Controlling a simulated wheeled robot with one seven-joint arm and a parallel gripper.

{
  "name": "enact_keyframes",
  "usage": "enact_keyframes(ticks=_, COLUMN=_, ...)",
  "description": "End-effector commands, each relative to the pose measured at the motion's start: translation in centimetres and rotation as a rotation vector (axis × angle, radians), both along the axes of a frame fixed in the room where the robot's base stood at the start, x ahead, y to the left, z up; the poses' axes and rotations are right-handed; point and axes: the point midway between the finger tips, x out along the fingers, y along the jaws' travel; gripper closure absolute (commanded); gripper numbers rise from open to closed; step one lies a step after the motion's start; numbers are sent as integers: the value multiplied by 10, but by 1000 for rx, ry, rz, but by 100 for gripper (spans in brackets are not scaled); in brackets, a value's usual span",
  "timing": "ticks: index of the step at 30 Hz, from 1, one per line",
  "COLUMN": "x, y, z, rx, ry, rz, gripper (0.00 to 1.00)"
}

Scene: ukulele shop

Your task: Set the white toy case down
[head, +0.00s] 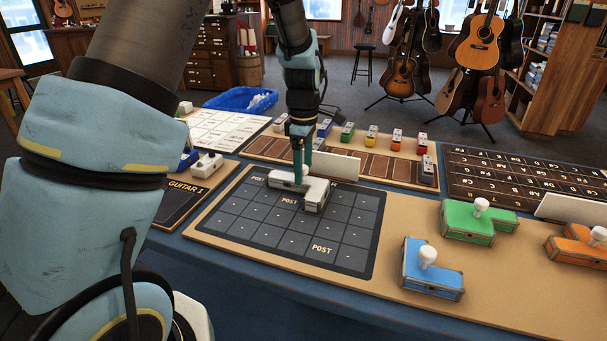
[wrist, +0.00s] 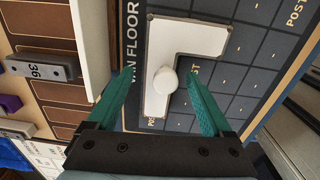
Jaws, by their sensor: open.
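The white toy case (head: 315,194) is an L-shaped piece with a round knob. It rests on the dark grid mat (head: 340,236), near the mat's back edge. In the wrist view the white case (wrist: 178,38) lies over grid squares, beside the lettering "VAN FLOOR", with its knob (wrist: 163,80) between my fingers. My gripper (wrist: 165,88) is open, with a gap on each side of the knob. In the head view my gripper (head: 302,172) is directly above the case and hides part of it and its knob.
Green (head: 480,222), blue (head: 432,270) and orange (head: 580,246) cases with white knobs stand right of the mat. An upright cream strip (head: 335,166) stands just behind the white case. Several small coloured boxes line a brown board (head: 380,174) farther back. The mat's front squares are clear.

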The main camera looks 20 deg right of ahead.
Motion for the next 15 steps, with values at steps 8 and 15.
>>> enact_keyframes(ticks=8, x=0, y=-1, z=60, rx=-4, ry=-5, rz=-2, gripper=15)
enact_keyframes(ticks=15, x=-1, y=0, z=90, rx=-2, ry=-2, rz=-1, gripper=15)
